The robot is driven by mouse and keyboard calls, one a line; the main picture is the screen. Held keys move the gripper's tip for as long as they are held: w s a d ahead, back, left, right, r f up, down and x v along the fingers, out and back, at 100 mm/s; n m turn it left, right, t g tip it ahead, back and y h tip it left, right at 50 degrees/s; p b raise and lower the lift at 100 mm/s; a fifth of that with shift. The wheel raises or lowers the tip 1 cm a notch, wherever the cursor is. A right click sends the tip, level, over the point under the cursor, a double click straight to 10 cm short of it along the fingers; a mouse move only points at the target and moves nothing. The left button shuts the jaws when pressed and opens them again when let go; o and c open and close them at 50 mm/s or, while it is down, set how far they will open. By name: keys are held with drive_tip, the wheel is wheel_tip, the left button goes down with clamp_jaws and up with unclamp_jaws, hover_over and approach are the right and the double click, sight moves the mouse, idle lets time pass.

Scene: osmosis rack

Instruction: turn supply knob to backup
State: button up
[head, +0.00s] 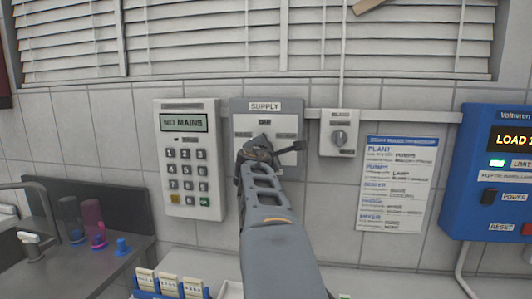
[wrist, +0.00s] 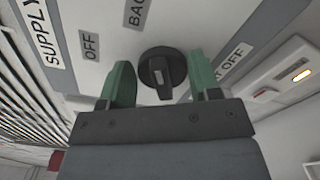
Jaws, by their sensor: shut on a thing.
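The grey supply panel (head: 238,107) is on the tiled wall, with a SUPPLY label at its top. My gripper (head: 258,150) reaches up to the panel's middle and hides most of the knob in the head view. In the wrist view the round black supply knob (wrist: 163,72) sits between the two green fingers of my gripper (wrist: 161,82), which is shut on it. The knob's pale mark points toward the bottom of the wrist view. An OFF label (wrist: 90,45) and a cut-off label starting BAC (wrist: 136,14) show beside the knob.
A keypad (head: 187,158) reading NO MAINS is left of the panel. Blinds hang above; a counter with a sink lies below.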

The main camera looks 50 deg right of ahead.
idle(0.4)
drive_tip(key=o, duration=0.9)
